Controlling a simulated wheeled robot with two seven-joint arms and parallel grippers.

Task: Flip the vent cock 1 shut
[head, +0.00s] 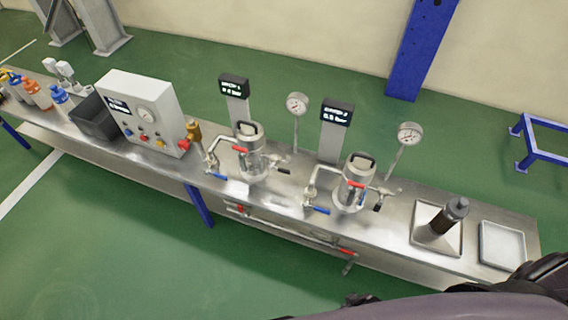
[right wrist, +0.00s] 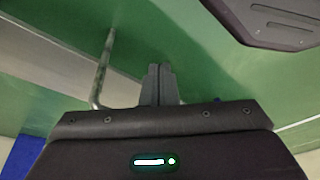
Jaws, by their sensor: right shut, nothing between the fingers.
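The right vessel (head: 355,184) has similar levers. My right gripper (right wrist: 160,72) is shut and empty in the right wrist view, away from the vessels. My left gripper is out of view.
Pipes with red levers run below the front edge. Green floor lies open in front.

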